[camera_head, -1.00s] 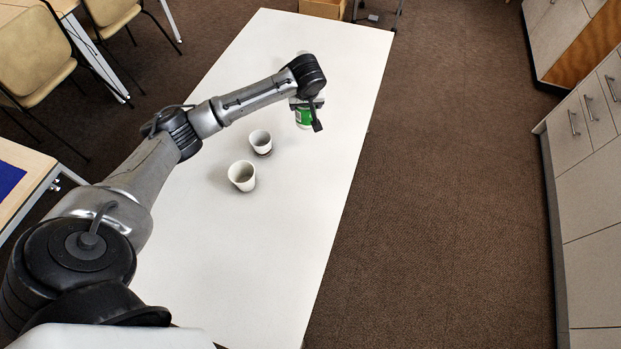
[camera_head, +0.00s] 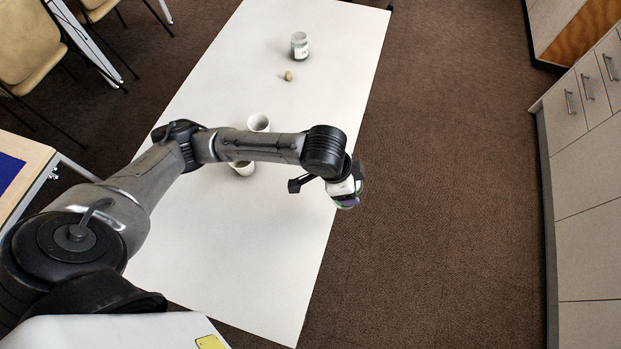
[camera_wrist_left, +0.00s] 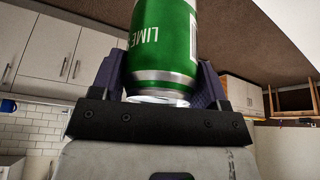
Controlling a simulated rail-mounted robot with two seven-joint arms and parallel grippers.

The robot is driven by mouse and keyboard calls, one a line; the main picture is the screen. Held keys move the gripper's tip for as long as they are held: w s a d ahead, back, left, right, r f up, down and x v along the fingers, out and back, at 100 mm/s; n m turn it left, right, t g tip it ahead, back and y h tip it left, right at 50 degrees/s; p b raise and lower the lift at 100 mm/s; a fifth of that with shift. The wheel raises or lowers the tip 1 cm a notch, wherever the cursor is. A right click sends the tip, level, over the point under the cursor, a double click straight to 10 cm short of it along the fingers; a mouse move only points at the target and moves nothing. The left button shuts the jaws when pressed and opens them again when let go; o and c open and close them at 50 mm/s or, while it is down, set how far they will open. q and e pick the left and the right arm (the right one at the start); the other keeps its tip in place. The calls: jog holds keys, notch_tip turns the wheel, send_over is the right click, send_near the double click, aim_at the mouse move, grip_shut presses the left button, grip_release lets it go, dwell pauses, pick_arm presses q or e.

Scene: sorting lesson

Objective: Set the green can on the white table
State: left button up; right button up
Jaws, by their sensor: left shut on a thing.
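My left gripper (camera_head: 350,192) is shut on the green can (camera_wrist_left: 165,45), which has "LIME" on its side. In the wrist view the can stands between the two dark fingers, its upper part cut off by the frame. In the head view the can is mostly hidden by the gripper, with only a sliver showing. The gripper and can appear above the right edge of the white table (camera_head: 215,235); their height over it is hard to tell. My right gripper is not in view.
Two white cups, one farther back (camera_head: 258,123) and one nearer (camera_head: 243,169), stand on the table, partly behind my arm. A jar (camera_head: 300,46) and a small brown object (camera_head: 288,76) are toward the far end. The table's near part is clear. Drawers (camera_head: 585,190) line the right.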

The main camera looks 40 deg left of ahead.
pick_arm(q)
jog(key=shift+d+m+g+h, duration=0.1)
jog(key=shift+m+g+h, duration=0.2)
jog(key=shift+m, duration=0.9)
jog(key=shift+f, duration=0.1)
jog(key=shift+m, duration=0.3)
jog(key=shift+a+f+b, duration=1.2)
jog(key=shift+a+f, duration=1.5)
jog(key=shift+a, duration=0.25)
jog(key=shift+a+f+b, duration=1.2)
jog(key=shift+a+f, duration=1.5)
jog(key=shift+a, duration=0.2)
jog(key=shift+f, duration=0.1)
jog(key=o, duration=0.9)
